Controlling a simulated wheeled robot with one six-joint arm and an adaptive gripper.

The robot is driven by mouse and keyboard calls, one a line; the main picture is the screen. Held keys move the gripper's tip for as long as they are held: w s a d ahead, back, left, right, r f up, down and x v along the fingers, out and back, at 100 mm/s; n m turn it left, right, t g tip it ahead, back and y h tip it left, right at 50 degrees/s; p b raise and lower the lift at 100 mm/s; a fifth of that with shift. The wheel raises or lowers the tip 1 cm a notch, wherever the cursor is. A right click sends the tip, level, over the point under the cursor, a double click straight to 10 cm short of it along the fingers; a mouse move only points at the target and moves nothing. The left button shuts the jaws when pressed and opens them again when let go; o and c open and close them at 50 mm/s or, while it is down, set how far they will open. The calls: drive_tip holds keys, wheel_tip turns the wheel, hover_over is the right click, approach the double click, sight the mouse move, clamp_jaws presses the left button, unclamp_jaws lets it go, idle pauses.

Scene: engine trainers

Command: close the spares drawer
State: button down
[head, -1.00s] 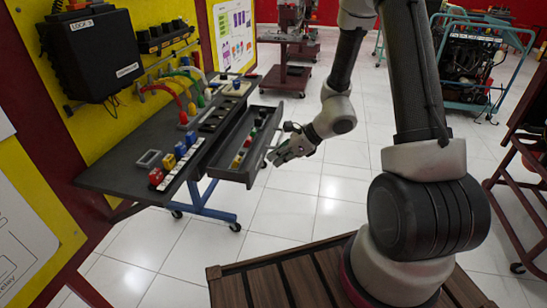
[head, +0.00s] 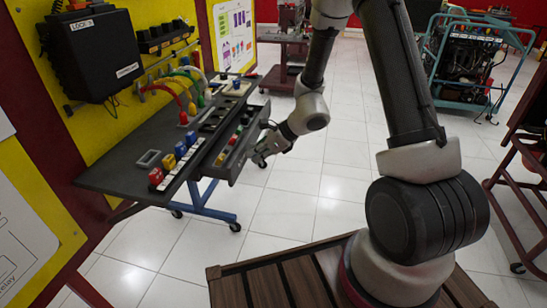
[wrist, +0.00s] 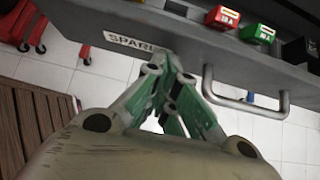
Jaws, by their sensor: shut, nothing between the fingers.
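The grey spares drawer (head: 233,172) sticks out a short way from under the dark bench. Small coloured blocks still show inside it. In the wrist view its front (wrist: 185,52) carries a label that reads "SPARE", its end hidden by my fingers. The bar handle (wrist: 245,103) is right of my fingers. My gripper (head: 257,160) is at the drawer front, fingers shut and empty. In the wrist view the green fingertips (wrist: 172,60) lie against or very near the front, between label and handle, not around the handle.
The bench top (head: 120,176) holds red, blue and yellow blocks and cables. Its blue wheeled frame (head: 207,205) stands below. Red (wrist: 225,17) and green (wrist: 257,33) blocks show in the drawer.

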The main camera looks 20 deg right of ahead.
sight(229, 152)
drive_tip(key=w+a, duration=0.1)
drive_tip(key=a, duration=0.1)
drive_tip(key=w+a, duration=0.2)
drive_tip(key=a, duration=0.1)
drive_tip(key=w+a, duration=0.1)
drive_tip(key=a, duration=0.1)
drive_tip(key=shift+w+a, duration=0.25)
drive_tip(key=shift+a, duration=0.1)
drive_tip(key=shift+w+a+r, duration=0.1)
